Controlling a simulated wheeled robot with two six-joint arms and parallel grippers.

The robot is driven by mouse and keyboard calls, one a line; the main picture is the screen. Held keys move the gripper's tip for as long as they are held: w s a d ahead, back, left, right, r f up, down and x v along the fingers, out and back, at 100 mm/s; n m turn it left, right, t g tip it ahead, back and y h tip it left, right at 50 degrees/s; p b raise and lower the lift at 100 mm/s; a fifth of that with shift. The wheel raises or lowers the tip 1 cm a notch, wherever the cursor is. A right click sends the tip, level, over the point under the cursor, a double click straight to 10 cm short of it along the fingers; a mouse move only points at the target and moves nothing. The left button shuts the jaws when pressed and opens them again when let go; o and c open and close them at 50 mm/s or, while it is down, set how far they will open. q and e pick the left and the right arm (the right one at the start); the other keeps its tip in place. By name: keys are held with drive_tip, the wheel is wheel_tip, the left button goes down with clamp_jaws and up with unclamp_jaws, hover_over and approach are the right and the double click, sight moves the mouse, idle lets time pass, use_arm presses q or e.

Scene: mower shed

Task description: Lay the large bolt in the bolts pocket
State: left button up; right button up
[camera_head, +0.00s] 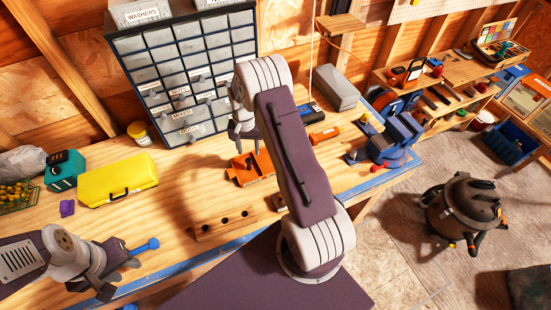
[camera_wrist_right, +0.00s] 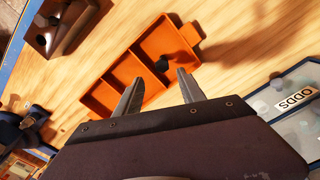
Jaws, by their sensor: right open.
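An orange tray (camera_head: 262,163) with three pockets in a row lies on the bench; it also shows in the right wrist view (camera_wrist_right: 112,57). My right gripper (camera_head: 243,142) is above it, and in the right wrist view its fingers (camera_wrist_right: 158,88) are apart with nothing gripped between them. A small dark piece (camera_wrist_right: 161,65), perhaps the large bolt, shows at the near edge of the upper-right pocket, just beyond the fingertips. I cannot read any pocket label. My left gripper (camera_head: 122,264) is low at the left by the bench front, beside a blue-headed item (camera_head: 146,245); its jaws are unclear.
A wooden block with holes (camera_head: 225,222) stands near the front edge. A drawer cabinet (camera_head: 185,75) stands behind; its ODDS drawer (camera_wrist_right: 290,100) is close to my right gripper. A yellow case (camera_head: 117,180) is left, an orange-handled tool (camera_head: 324,135) right. Bare bench lies left of the tray.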

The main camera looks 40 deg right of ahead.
wheel_tip(320, 180, up, 7)
drive_tip(key=b, duration=0.2)
drive_tip(key=shift+r, duration=0.15)
drive_tip(key=shift+s+a, duration=0.1)
